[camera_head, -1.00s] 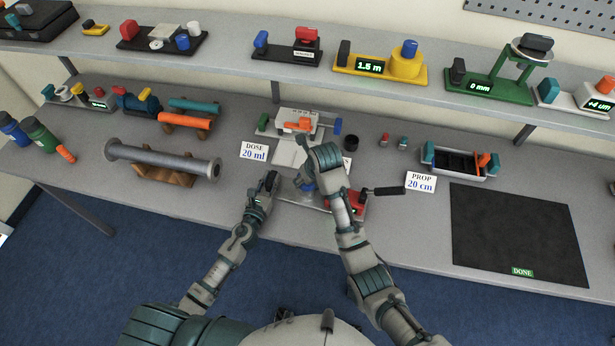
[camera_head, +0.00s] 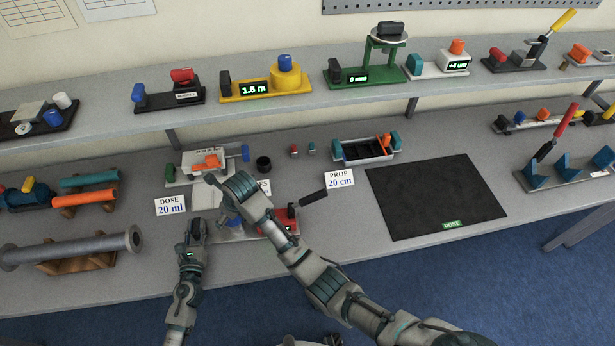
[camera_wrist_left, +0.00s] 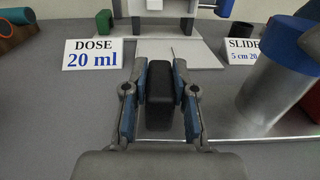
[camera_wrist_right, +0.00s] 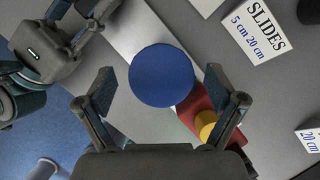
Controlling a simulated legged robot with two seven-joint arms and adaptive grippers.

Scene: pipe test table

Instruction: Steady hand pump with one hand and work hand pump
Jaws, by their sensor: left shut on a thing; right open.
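The hand pump's metal base plate (camera_wrist_right: 140,40) carries a blue-topped cylinder, a red block and an upright black grip. In the left wrist view, my left gripper (camera_wrist_left: 165,68) is shut on the black grip (camera_wrist_left: 159,100), with the grey and blue cylinder (camera_wrist_left: 280,90) to its right. My left gripper also shows in the head view (camera_head: 195,228). My right gripper (camera_wrist_right: 159,78) is open above the round blue top (camera_wrist_right: 165,72), which shows between its fingers. The red block (camera_head: 283,223) is partly hidden by my right forearm in the head view.
Cards reading DOSE 20 ml (camera_head: 170,205) and PROP 20 cm (camera_head: 339,179) stand nearby. Behind are a white device with an orange part (camera_head: 205,164) and a black cup (camera_head: 263,163). A dark DONE mat (camera_head: 435,195) lies clear at right. A grey pipe (camera_head: 75,248) rests at left.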

